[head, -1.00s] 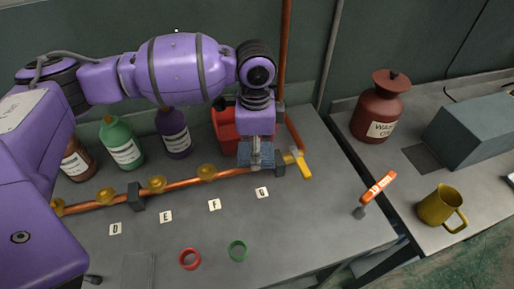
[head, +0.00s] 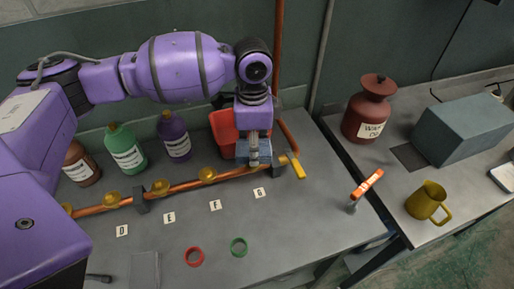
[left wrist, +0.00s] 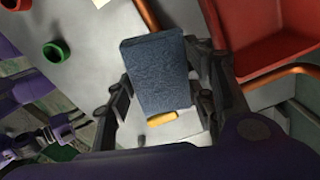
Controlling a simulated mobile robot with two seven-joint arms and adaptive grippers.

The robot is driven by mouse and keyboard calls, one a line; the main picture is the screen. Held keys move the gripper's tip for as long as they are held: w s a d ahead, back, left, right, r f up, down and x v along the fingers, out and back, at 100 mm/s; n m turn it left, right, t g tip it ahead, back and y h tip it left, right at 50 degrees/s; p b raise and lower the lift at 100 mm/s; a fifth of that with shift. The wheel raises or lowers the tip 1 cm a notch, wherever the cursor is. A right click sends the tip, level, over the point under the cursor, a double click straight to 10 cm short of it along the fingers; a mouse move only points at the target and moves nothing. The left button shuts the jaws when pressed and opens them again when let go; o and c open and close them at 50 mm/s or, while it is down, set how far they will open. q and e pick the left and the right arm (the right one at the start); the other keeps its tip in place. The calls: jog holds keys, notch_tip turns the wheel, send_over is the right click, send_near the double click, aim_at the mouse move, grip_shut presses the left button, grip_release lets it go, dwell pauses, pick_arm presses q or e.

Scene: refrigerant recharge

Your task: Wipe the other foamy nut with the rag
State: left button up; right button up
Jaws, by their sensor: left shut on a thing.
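My left gripper (head: 254,150) is shut on a blue-grey rag (left wrist: 158,75), which looks like a flat block between its fingers. It holds the rag at the copper pipe (head: 188,186), behind label G (head: 260,192). The rag and fingers hide any nut there, and I cannot tell whether the rag touches it. Brass nuts show along the pipe to the left: one near label F (head: 208,175), one near label E (head: 160,187) and one near label D (head: 112,197). Foam cannot be made out on them.
A yellow valve handle (head: 297,167) sits at the pipe's right end. A red bin (head: 222,130), a purple bottle (head: 174,138) and a green bottle (head: 126,150) stand behind the pipe. Red (head: 194,257) and green (head: 239,247) rings lie in front.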

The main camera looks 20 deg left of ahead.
pick_arm(q)
jog(key=shift+r, duration=0.6)
jog(key=shift+s+d+r+p, duration=0.1)
jog(key=shift+r+p, duration=0.35)
jog(key=shift+r, duration=0.2)
jog(key=shift+w+r, duration=0.2)
jog(key=shift+r, duration=0.1)
jog(key=shift+s+r, duration=0.25)
jog(key=shift+r, duration=0.6)
pick_arm(e)
jog(key=shift+s+a+r, duration=0.2)
jog(key=shift+a+r, duration=0.05)
jog(key=shift+r, duration=0.05)
pick_arm(q)
jog(key=shift+w, duration=0.1)
pick_arm(e)
jog(key=shift+w+r, duration=0.1)
jog(key=shift+w, duration=0.15)
pick_arm(q)
jog(key=shift+f, duration=0.1)
